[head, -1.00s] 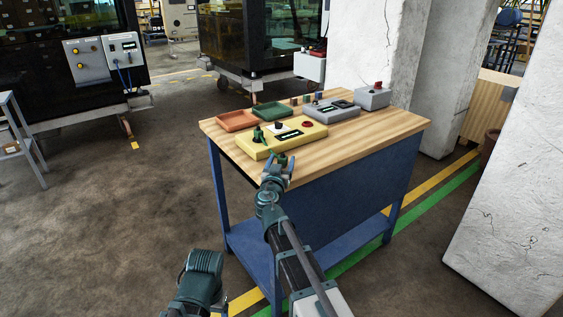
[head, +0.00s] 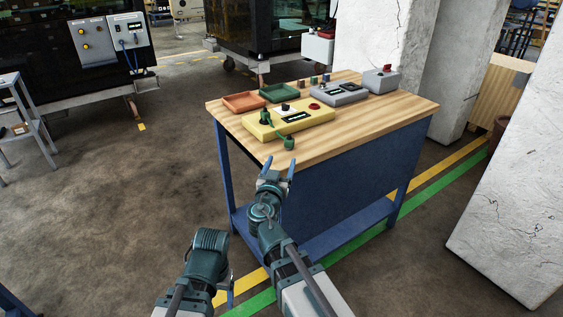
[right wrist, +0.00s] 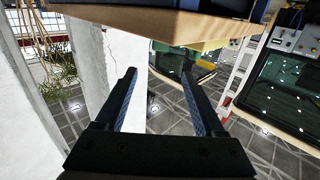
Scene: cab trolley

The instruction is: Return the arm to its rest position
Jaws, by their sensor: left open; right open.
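My right gripper (head: 280,163) is open and empty, just off the near edge of the wooden bench top (head: 350,137). Its two blue fingers stand apart, pointing toward the bench; the right wrist view also shows nothing between them (right wrist: 160,74). A small green knobbed part (head: 286,142) lies on the bench just beyond the fingertips, apart from them. My left gripper (head: 229,290) is low at the bottom of the head view, left of the right arm, clear of the bench. Only part of it shows behind its teal wrist.
On the bench are a yellow box (head: 312,119) with a green knob, an orange tray (head: 244,103), a green tray (head: 279,93), a grey device (head: 340,95) and a grey box with a red button (head: 381,80). A concrete pillar (head: 520,200) stands right.

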